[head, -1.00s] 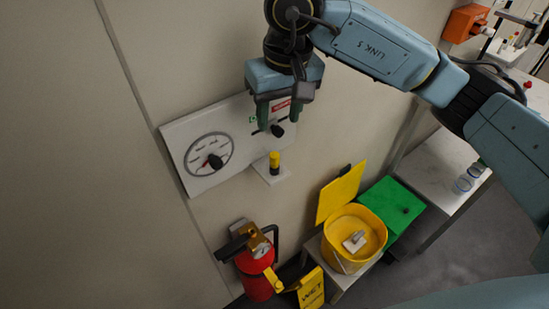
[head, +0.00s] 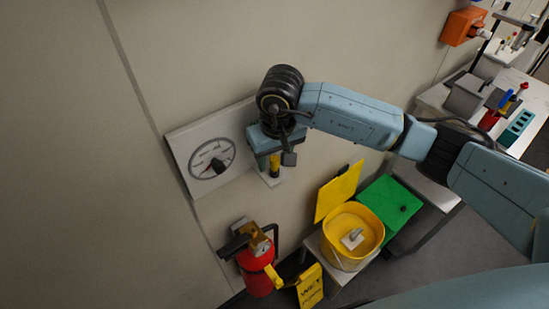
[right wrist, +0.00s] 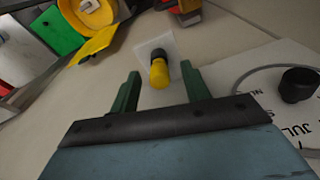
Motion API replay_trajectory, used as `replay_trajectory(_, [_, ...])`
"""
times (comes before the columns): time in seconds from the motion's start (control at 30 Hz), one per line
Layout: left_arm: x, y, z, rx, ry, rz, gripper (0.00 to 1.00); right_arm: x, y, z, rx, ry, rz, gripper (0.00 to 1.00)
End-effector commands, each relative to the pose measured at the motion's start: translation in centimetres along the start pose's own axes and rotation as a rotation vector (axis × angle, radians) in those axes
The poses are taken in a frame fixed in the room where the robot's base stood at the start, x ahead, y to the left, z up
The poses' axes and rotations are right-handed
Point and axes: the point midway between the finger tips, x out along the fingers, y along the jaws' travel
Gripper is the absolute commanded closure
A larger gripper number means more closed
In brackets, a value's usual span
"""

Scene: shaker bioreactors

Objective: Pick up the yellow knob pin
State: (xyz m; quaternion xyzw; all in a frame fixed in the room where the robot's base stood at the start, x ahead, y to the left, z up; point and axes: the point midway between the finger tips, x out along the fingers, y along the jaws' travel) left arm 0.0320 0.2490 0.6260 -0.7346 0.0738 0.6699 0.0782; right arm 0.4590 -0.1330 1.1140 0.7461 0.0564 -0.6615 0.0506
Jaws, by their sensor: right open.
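The yellow knob pin (head: 275,164), a yellow cylinder with a dark band at its base, stands on a small white bracket (head: 270,181) on the wall. It also shows in the right wrist view (right wrist: 159,74), with its yellow end toward the camera. My right gripper (head: 273,160) is open, its green fingers on either side of the pin's line. In the right wrist view the pin's end appears between the fingertips. I cannot tell whether they touch it. The arm partly hides the pin in the head view. My left gripper is in no view.
A white panel with a round dial (head: 212,158) is on the wall left of the pin. A cluttered white bench stands at the right.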

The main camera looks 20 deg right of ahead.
Motion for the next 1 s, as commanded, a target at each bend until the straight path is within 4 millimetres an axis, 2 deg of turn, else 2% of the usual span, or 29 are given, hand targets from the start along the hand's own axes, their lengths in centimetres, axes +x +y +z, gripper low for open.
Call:
replay_trajectory(0.27, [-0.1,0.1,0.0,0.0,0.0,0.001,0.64,0.5,0.0,0.0,-0.001,0.001,-0.001,0.53])
replay_trajectory(0.63, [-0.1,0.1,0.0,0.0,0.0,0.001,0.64,0.5,0.0,0.0,0.0,0.001,-0.001,1.0])
replay_trajectory(0.87, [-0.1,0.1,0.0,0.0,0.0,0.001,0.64,0.4,0.0,0.0,0.0,0.001,-0.001,1.0])
replay_trajectory(1.0, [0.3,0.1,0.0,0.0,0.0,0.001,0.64,-0.6,0.0,-0.3,-0.001,0.006,0.0,1.0])
